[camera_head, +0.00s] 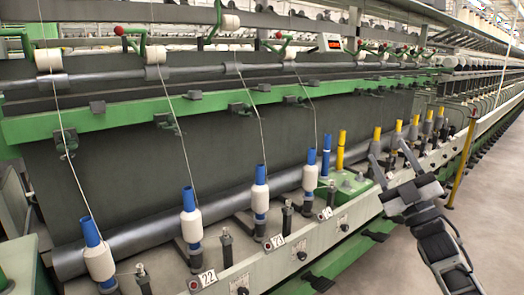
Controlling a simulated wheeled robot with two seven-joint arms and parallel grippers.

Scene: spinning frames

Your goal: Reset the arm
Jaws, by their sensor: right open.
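My right arm (440,245) comes in from the lower right. My right gripper (392,158) is open, its two fingers spread apart and pointing up and away near the machine's front rail. No object shows between the fingers. The fingers overlap the row of spindles in the picture; I cannot tell whether they touch anything. My left gripper is not in view.
The spinning frame (240,110) fills the left and middle. Several blue tubes with white yarn (190,225) stand on its spindles, with threads running up. A blue tube (325,156) and a yellow tube (340,150) stand on a green block. Grey floor (500,210) is clear at right.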

